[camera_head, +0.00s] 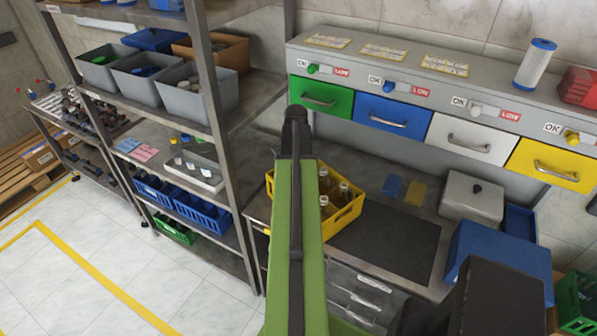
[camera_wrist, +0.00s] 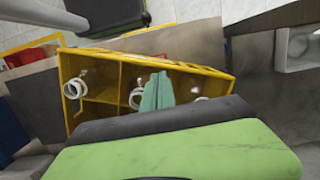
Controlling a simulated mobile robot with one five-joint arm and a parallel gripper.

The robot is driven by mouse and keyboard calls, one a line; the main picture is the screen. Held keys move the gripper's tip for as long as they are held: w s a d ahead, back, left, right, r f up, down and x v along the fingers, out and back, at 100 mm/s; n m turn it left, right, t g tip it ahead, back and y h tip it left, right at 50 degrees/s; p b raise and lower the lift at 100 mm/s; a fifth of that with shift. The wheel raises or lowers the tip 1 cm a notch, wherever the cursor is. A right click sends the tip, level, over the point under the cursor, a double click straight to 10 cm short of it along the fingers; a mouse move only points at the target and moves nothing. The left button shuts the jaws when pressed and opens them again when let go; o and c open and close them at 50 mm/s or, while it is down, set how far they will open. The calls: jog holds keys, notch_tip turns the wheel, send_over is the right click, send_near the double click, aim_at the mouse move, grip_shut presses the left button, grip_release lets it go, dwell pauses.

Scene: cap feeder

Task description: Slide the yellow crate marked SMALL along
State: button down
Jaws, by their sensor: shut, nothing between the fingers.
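The yellow crate (camera_head: 343,221) stands on the grey worktop beside the shelf rack. Several bottles stand in it, and my green arm hides part of its left side. No SMALL marking can be read. In the wrist view the yellow crate (camera_wrist: 120,57) shows from above with dividers and round white bottle mouths. My gripper (camera_wrist: 160,78) shows there as two pale green fingers, shut and empty, overlapping the crate's inside near its middle. I cannot tell whether they touch a wall or divider. In the head view my arm hides the fingers.
A dark mat (camera_head: 385,243) lies right of the crate, with bare worktop around it. Blue and yellow pads (camera_head: 402,190) lie behind the mat. A grey lidded box (camera_head: 471,197) and a blue box (camera_head: 497,251) stand farther right. The shelf rack's post (camera_head: 228,170) rises at the left.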

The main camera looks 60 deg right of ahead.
jog(key=shift+a+f+b, duration=0.3)
jog(key=shift+a, duration=0.2)
jog(key=shift+a+f+b, duration=0.3)
jog(key=shift+a, duration=0.2)
jog(key=shift+s+a+f, duration=0.1)
jog(key=shift+s, duration=0.1)
jog(key=shift+b, duration=0.3)
jog(key=d, duration=1.1)
jog(key=shift+d, duration=0.35)
jog(key=shift+w, duration=0.1)
